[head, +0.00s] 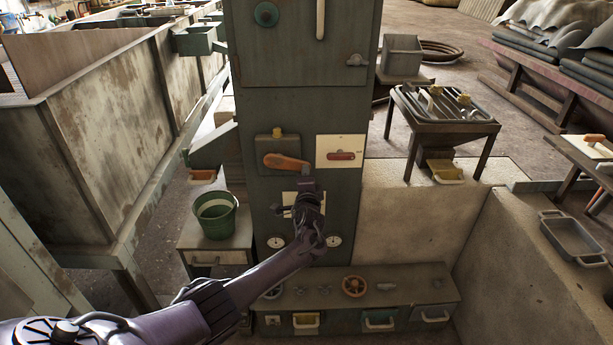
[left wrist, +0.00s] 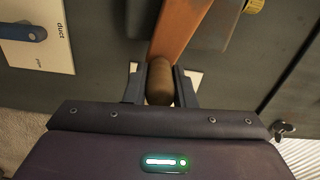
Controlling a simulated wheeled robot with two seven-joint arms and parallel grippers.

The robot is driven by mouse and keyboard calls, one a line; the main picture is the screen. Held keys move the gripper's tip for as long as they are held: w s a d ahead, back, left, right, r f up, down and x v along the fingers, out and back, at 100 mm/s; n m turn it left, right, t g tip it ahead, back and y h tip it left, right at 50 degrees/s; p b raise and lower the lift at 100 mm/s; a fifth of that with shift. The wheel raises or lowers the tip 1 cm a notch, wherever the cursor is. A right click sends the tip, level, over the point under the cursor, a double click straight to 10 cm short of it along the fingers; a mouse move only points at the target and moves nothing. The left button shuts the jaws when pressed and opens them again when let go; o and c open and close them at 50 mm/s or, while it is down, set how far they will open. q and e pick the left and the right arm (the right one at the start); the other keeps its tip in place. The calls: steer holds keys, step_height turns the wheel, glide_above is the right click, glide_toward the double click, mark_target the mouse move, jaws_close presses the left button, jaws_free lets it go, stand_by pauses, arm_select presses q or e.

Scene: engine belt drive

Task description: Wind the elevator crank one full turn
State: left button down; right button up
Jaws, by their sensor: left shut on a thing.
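The elevator crank (head: 285,161) is an orange arm on the front of a tall dark green cabinet. It points to the right and slightly down in the head view. In the left wrist view the orange crank arm (left wrist: 182,30) runs up from a brown rounded grip (left wrist: 160,82). My left gripper (head: 307,176) is at the crank's right end; in the left wrist view its fingers (left wrist: 160,86) are shut on the brown grip, one on each side. The grip is partly hidden by my gripper in the head view. My right gripper is not in view.
A white plate with a red handle (head: 341,154) is right of the crank. A plate marked "duct" with a blue lever (left wrist: 32,32) is below it. A yellow knob (head: 278,131) sits above. A green bucket (head: 215,217) stands at left; a low bench (head: 400,277) is below.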

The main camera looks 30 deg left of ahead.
arm_select(q)
steer(key=shift+f, duration=0.2)
steer(key=c, duration=1.2)
jaws_free()
steer(key=shift+r, duration=0.1)
steer(key=p+v, duration=0.1)
steer(key=v, duration=0.7)
steer(key=shift+w, duration=0.15)
